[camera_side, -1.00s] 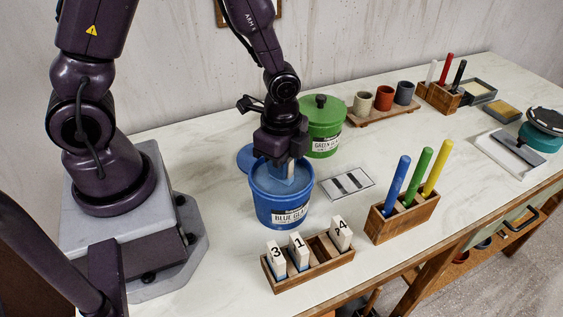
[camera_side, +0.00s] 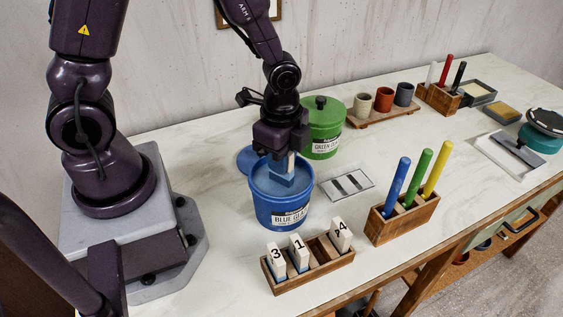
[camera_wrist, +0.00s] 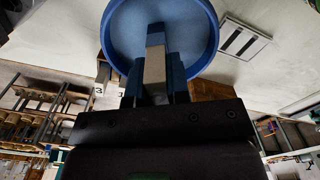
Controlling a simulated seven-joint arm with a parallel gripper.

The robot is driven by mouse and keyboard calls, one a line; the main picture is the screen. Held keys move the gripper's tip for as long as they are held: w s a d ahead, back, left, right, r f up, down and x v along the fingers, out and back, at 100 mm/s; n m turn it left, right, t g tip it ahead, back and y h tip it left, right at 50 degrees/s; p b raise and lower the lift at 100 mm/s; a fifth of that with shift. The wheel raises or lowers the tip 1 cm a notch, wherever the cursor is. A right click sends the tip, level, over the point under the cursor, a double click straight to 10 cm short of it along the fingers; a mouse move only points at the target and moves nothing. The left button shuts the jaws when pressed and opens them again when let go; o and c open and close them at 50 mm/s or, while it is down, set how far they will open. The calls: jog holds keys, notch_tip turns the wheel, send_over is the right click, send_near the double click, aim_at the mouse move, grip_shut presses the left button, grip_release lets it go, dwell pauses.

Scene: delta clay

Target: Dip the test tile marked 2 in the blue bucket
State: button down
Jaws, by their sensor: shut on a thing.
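My gripper (camera_side: 282,152) is shut on a test tile (camera_side: 284,177), upright over the open blue bucket (camera_side: 282,212). The tile's upper part is pale and its lower part is blue; the wrist view also shows the pale part (camera_wrist: 154,72) between the jaws. Its number is not visible. Its lower end is at or just above the blue glaze; I cannot tell if it touches. A wooden rack (camera_side: 312,278) in front holds tiles 3 (camera_side: 277,258), 1 (camera_side: 299,250) and 4 (camera_side: 341,234), with a gap between 1 and 4. Tiles 3 and 1 have blue lower parts.
The lidded green bucket (camera_side: 324,128) stands close behind the blue one. A blue lid (camera_side: 246,158) lies behind left. A slotted grey plate (camera_side: 347,184) lies right of the bucket. A wooden holder (camera_side: 402,219) with blue, green and yellow sticks stands farther right.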

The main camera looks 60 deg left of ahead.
jog(key=shift+r, duration=2)
jog(key=shift+r, duration=1.5)
